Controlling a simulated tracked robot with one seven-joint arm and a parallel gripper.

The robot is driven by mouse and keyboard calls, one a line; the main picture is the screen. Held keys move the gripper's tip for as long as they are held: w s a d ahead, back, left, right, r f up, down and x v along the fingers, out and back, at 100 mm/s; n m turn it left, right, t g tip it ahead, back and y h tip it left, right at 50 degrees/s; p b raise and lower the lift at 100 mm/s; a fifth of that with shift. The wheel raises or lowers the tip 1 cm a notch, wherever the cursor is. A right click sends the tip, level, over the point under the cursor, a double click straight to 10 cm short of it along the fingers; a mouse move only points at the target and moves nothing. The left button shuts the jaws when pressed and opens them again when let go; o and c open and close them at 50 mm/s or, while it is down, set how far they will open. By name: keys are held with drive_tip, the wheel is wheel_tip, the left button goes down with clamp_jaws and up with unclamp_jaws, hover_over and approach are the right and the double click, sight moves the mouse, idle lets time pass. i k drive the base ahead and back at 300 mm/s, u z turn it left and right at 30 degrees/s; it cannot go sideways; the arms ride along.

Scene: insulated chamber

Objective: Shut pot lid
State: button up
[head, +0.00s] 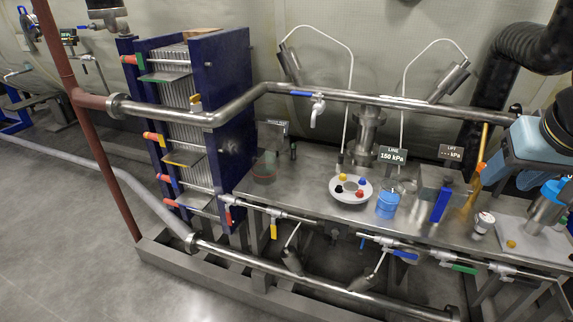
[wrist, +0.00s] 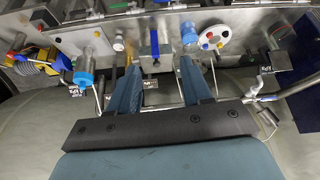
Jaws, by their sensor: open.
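No thing in view is labelled as the pot, and I cannot tell for sure which it is or how its lid stands. A small blue pot-like can (head: 387,206) stands on the steel bench and also shows in the wrist view (wrist: 188,34). A small white container with a red mark (head: 483,222) stands farther right; it also shows in the wrist view (wrist: 118,42). A steel cylinder with a blue collar (head: 545,212) is at the right edge. My gripper (wrist: 160,82) is open and empty, its two blue fingers apart and pointing toward the bench.
A white disc with coloured knobs (head: 350,189) lies left of the can. A blue upright lever (head: 441,204) stands right of it. A steel pipe (head: 400,103) runs above the bench's back. Valve handles line the front edge. A blue-framed plate stack (head: 190,120) stands left.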

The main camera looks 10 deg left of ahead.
sight(270, 135)
drive_tip(key=k, duration=1.15)
drive_tip(key=u, duration=0.4)
drive_tip(key=i, duration=1.5)
drive_tip(key=z, duration=0.45)
